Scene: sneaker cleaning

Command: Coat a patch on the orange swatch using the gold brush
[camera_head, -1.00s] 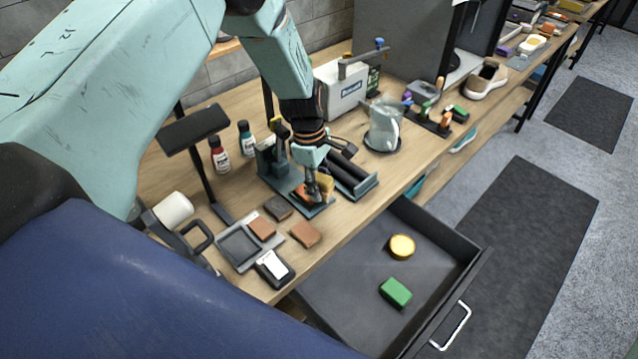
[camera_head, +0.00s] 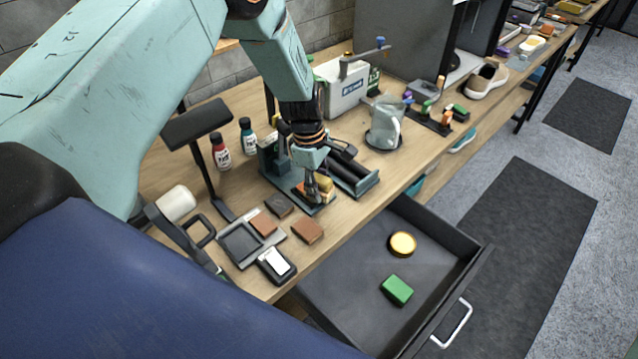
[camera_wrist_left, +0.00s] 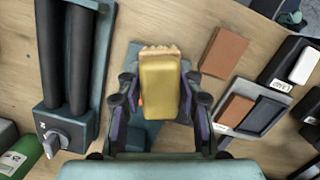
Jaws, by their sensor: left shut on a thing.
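My left gripper (camera_head: 318,188) points down over a dark teal stand (camera_head: 318,209) on the bench. It is shut on the gold brush (camera_head: 327,183), whose body (camera_wrist_left: 160,88) and pale bristles show between the fingers in the left wrist view. A sliver of orange (camera_wrist_left: 140,99) shows beside the brush there, mostly hidden; I cannot tell whether it is the swatch or whether the brush touches it. An orange-brown swatch (camera_head: 308,230) lies on the bare wood, also in the left wrist view (camera_wrist_left: 224,52). A similar one (camera_head: 264,223) lies at the grey tray. My right gripper is not in view.
A roller rack (camera_head: 368,184) stands close beside the gripper. A dark block (camera_head: 279,205), the grey tray (camera_head: 229,258) and a black-and-white device (camera_head: 277,265) lie nearer. Two bottles and a clear jug (camera_head: 385,125) stand behind. The open drawer (camera_head: 345,290) juts out in front.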

